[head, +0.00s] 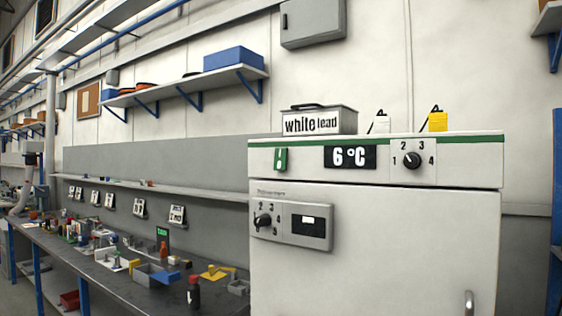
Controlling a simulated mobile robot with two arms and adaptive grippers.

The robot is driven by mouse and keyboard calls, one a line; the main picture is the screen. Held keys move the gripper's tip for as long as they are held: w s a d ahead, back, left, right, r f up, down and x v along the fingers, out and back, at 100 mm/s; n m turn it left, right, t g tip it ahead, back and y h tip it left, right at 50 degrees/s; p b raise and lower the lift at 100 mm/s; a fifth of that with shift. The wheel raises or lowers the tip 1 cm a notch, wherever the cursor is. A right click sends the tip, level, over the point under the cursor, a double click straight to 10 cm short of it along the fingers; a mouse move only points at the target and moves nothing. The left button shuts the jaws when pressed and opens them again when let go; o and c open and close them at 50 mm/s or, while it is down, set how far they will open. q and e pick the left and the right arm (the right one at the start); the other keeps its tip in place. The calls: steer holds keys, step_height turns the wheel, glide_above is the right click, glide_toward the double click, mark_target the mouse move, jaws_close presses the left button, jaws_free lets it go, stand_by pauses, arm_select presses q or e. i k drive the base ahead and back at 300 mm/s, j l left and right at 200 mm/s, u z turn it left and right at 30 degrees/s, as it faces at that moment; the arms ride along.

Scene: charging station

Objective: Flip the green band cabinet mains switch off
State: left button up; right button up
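The white cabinet (375,250) with a green band (462,139) along its top front stands at the right in the head view. A small green switch (280,160) with a pale mark sits at the left of its upper panel, just under the band. The switch's position is too small to tell. To its right are a black display (350,157) reading 6 °C, and a black dial (411,160) marked 1 to 4. Neither of my grippers shows in this view.
A lower grey panel (293,224) with a dial and dark window sits on the cabinet front. A door handle (469,303) is at lower right. A "white lead" box (319,121) and yellow tag (438,122) are on top. A cluttered dark bench (130,289) runs along the left.

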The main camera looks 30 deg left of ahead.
mark_target(280, 156)
steer(key=u, duration=1.65)
steer(key=i+j, duration=0.25)
steer(key=j, duration=0.2)
steer(key=i+j, duration=0.25)
steer(key=j, duration=0.15)
